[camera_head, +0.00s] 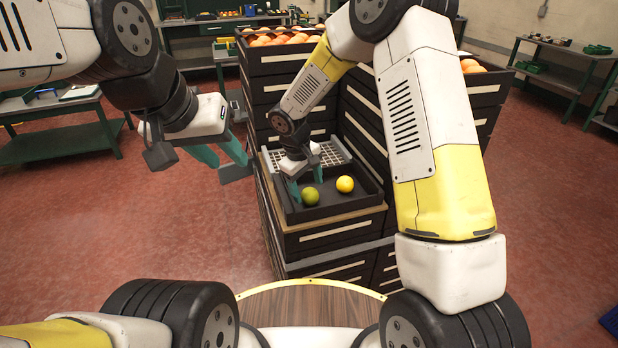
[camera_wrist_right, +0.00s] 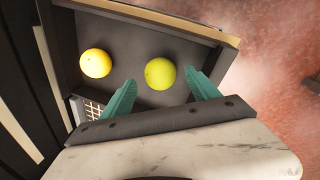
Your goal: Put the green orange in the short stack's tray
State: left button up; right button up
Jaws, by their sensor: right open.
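The green orange (camera_head: 310,196) lies in the dark tray (camera_head: 345,207) on top of the short stack. A yellow-orange fruit (camera_head: 345,184) lies to its right in the same tray. My right gripper (camera_head: 306,183) is low in the tray, pointing down, open and empty. In the right wrist view the green orange (camera_wrist_right: 160,73) shows just ahead of the gap between its teal fingertips (camera_wrist_right: 161,77), with no clear contact. The yellow-orange fruit (camera_wrist_right: 95,63) is to the left there. My left gripper (camera_head: 230,162) hangs over the floor left of the stack, its fingers apart and empty.
A pale grid (camera_head: 333,154) lies at the tray's back. Taller dark stacks rise behind and to the right, with oranges (camera_head: 280,39) on top. Green tables (camera_head: 65,150) stand along the room's sides. The red floor at left is open.

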jog(key=s+d+r+m, duration=0.1)
jog(key=s+d+r, duration=0.15)
jog(key=r, duration=0.65)
jog(key=s+d+r+m, duration=0.1)
jog(key=s+d+r, duration=0.15)
jog(key=r, duration=0.55)
jog(key=s+d+r+m+t+y, duration=0.2)
jog(key=s+d+r+m, duration=0.1)
jog(key=s, duration=0.7)
jog(key=s+d+r+m+t+y, duration=0.2)
jog(key=s+d+r, duration=0.4)
jog(key=s, duration=0.4)
jog(key=shift+d+r+m, duration=0.15)
jog(key=shift+d+m, duration=0.45)
jog(key=shift+m, duration=0.1)
